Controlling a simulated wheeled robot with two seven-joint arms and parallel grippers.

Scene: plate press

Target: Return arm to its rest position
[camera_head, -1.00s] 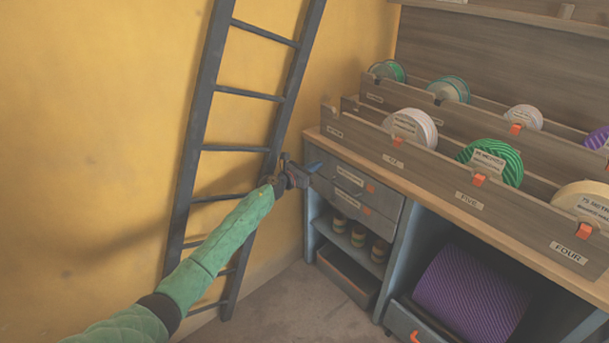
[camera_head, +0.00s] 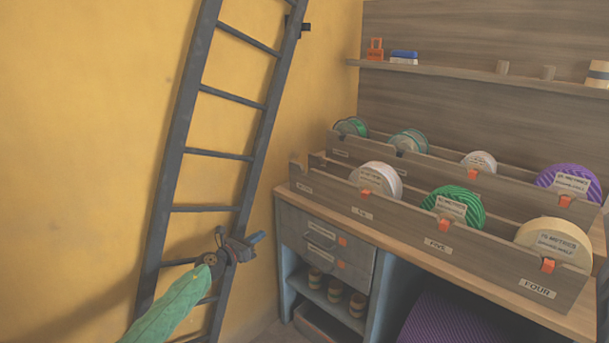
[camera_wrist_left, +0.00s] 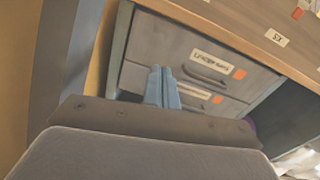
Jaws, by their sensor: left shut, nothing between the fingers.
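My left arm, in a green sleeve, comes in from the lower left in the head view. My left gripper (camera_head: 256,238) is in front of the ladder, left of the drawer unit. Its blue fingers are together with nothing between them. In the left wrist view the closed fingers (camera_wrist_left: 163,88) point toward the two labelled drawers (camera_wrist_left: 205,68). They look apart from the drawer fronts, though the gap is hard to judge. My right gripper is not in view.
A dark ladder (camera_head: 175,150) leans on the yellow wall behind my left arm. The workbench (camera_head: 325,250) at right carries wooden racks (camera_head: 400,206) with several spools. A wall shelf (camera_head: 455,76) holds small items. Small pots (camera_head: 335,290) stand under the drawers.

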